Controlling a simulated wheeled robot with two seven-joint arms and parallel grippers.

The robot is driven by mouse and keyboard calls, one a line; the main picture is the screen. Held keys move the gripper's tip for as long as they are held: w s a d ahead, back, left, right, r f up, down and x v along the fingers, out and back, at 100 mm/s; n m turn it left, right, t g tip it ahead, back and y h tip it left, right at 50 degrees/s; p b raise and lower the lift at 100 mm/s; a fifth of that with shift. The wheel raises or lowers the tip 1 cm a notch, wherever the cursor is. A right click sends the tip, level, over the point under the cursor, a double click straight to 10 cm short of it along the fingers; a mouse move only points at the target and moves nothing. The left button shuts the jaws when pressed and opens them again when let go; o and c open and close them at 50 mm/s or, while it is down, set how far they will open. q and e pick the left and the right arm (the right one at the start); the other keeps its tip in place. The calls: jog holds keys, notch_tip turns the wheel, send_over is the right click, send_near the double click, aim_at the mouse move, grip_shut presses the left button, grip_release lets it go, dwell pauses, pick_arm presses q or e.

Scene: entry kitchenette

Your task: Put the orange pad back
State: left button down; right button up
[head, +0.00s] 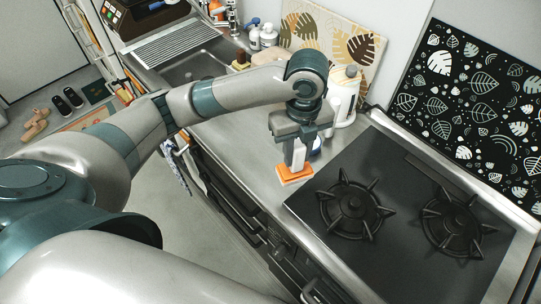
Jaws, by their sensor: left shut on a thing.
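The orange pad (295,174) is a small flat orange piece with a pale top, low over the steel counter left of the stove. My left gripper (295,160) points down and is shut on the orange pad from above. I cannot tell whether the pad touches the counter or hangs just above it. My right gripper does not show in the head view.
The black gas stove (400,215) with two burners lies to the right. A sink (192,66), bottles (268,36) and leaf-pattern boards (465,105) are farther back. Bare counter (228,143) lies to the left.

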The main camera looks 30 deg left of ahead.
pick_arm(q)
jog(key=w+a+f, duration=0.3)
jog(key=a+f, duration=0.2)
jog(key=a, duration=0.4)
jog(key=shift+f+p, duration=0.3)
jog(key=shift+p, duration=0.1)
notch_tip(320, 180, down, 4)
jog(key=shift+r+p, duration=0.1)
jog(key=shift+p, duration=0.7)
jog(key=shift+f, duration=0.2)
jog(key=c, duration=1.4)
grip_release()
